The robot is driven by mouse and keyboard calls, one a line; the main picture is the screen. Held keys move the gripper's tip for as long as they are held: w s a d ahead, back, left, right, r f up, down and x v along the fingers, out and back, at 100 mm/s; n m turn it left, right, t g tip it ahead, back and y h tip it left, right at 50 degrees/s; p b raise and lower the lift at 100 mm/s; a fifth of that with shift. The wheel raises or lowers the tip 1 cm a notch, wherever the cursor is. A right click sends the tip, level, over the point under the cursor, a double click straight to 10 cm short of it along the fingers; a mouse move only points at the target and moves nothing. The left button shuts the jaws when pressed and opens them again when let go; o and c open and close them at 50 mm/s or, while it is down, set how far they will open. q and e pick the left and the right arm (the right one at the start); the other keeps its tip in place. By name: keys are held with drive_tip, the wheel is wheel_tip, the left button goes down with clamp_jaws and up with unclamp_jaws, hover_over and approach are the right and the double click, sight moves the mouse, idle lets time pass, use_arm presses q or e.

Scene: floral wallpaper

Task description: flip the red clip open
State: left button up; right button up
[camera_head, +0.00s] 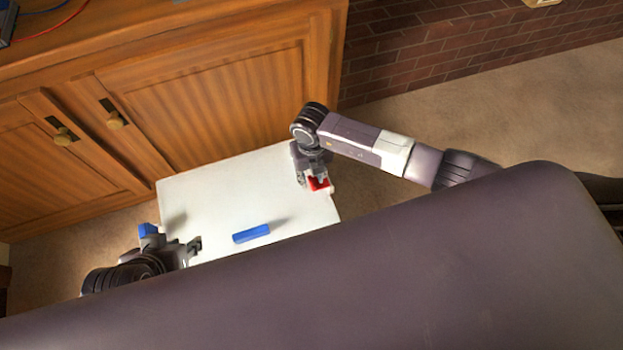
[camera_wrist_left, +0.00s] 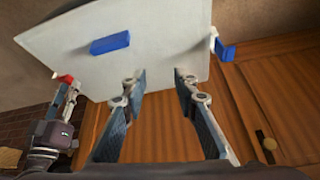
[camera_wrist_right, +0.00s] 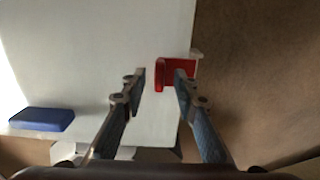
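The red clip (camera_head: 318,185) sits at the right edge of the white table (camera_head: 215,195). In the right wrist view, the red clip (camera_wrist_right: 161,76) has a raised part between my fingertips, and the right finger covers some of it. My right gripper (camera_wrist_right: 161,73) is open around that part, with a gap on its left; contact cannot be told. In the head view my right gripper (camera_head: 313,178) is over the clip. My left gripper (camera_wrist_left: 162,76) is open and empty, at the table's left side in the head view (camera_head: 198,245).
A blue block (camera_head: 251,233) lies on the table near its front edge. A blue clip (camera_head: 148,229) is at the left edge, close to my left gripper; it also shows in the left wrist view (camera_wrist_left: 224,50). A wooden cabinet (camera_head: 200,90) stands behind. The table's middle is clear.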

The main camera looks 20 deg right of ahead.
drive_tip(key=shift+f, duration=0.4)
use_arm(q)
drive_tip(key=shift+w+d+r+t, duration=0.15)
drive_tip(key=shift+w+t, duration=0.05)
drive_tip(key=shift+w, duration=0.2)
drive_tip(key=shift+w+d+r+t, duration=0.1)
drive_tip(key=shift+w+r+t, duration=0.1)
drive_tip(key=shift+w, duration=0.2)
use_arm(e)
drive_tip(key=shift+c, duration=0.6)
clamp_jaws()
